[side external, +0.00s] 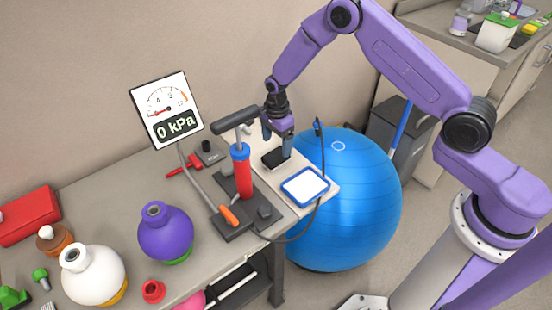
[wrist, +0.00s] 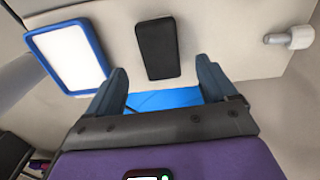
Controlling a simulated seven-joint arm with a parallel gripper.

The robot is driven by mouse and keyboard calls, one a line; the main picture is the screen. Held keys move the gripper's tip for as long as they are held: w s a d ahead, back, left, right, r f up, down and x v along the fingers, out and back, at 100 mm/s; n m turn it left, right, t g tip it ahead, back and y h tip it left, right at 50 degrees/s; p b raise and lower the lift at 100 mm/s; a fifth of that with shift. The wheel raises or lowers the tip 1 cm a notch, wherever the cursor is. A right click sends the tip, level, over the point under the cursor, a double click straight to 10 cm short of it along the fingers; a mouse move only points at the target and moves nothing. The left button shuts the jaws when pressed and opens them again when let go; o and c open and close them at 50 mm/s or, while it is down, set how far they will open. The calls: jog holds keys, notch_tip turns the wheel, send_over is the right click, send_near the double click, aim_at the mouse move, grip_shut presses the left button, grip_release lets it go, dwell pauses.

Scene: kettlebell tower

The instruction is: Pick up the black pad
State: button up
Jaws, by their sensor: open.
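The black pad (side external: 275,159) is a flat dark rectangle lying on a pale board (side external: 262,175) at the right end of the table. In the wrist view the pad (wrist: 158,48) shows whole, just beyond the fingertips and roughly centred between them. My gripper (side external: 279,138) points down close over the pad in the side view. In the wrist view my gripper (wrist: 162,75) has its two blue-grey fingers spread wide with nothing between them. Whether the fingertips touch the board cannot be told.
A blue-framed white panel (side external: 305,186) lies beside the pad. A red pump (side external: 243,172) with a dark handle stands close left of my gripper. A dark hose loops around the board's right side. A big blue ball (side external: 355,205) stands beyond the table edge.

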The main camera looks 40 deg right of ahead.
aim_at(276, 155)
jog(key=shift+a+f, duration=0.1)
jog(key=shift+f, duration=2.95)
jog(key=c, duration=1)
